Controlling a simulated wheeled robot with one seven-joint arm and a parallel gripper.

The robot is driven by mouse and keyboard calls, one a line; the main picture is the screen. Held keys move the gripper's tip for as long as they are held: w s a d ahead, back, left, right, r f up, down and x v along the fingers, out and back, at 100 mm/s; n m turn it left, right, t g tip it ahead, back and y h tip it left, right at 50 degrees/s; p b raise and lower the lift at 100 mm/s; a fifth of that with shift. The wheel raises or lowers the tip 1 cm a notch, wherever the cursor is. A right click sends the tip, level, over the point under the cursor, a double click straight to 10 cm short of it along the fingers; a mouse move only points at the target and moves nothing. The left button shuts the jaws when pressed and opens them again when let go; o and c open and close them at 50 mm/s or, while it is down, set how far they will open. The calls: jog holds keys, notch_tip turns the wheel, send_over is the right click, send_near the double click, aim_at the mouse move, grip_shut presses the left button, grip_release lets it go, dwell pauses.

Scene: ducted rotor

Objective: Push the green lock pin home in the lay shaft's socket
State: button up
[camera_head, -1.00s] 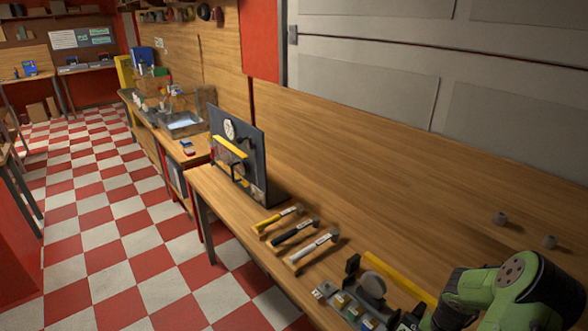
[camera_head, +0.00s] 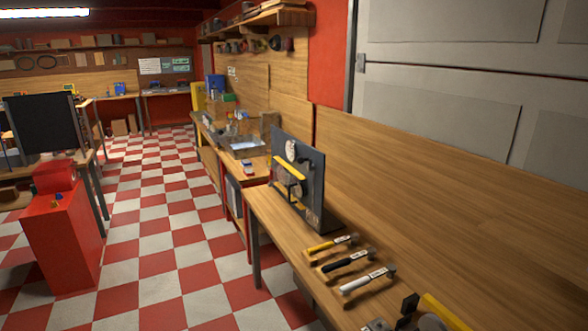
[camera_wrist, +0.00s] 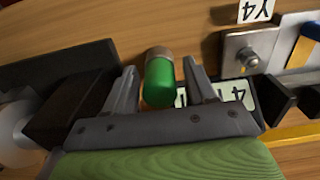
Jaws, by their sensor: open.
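The green lock pin (camera_wrist: 159,82) shows in the wrist view, a short green cylinder with a grey-brown end. It lies between the two grey fingers of my gripper (camera_wrist: 162,72), which are open, with small gaps visible at its sides. A label is partly hidden behind the pin and the right finger. I cannot make out the lay shaft or its socket for certain. My gripper is outside the head view.
In the wrist view a dark block (camera_wrist: 75,105) stands left of the fingers and a metal bracket with a bolt (camera_wrist: 250,52) at upper right. In the head view several hammers (camera_head: 348,262) lie on the bench beside an upright dark panel (camera_head: 312,190). A red cabinet (camera_head: 65,240) stands at left.

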dwell(0.7)
grip_shut()
dwell(0.6)
dwell(1.5)
jog(key=shift+o, duration=1.2)
grip_release()
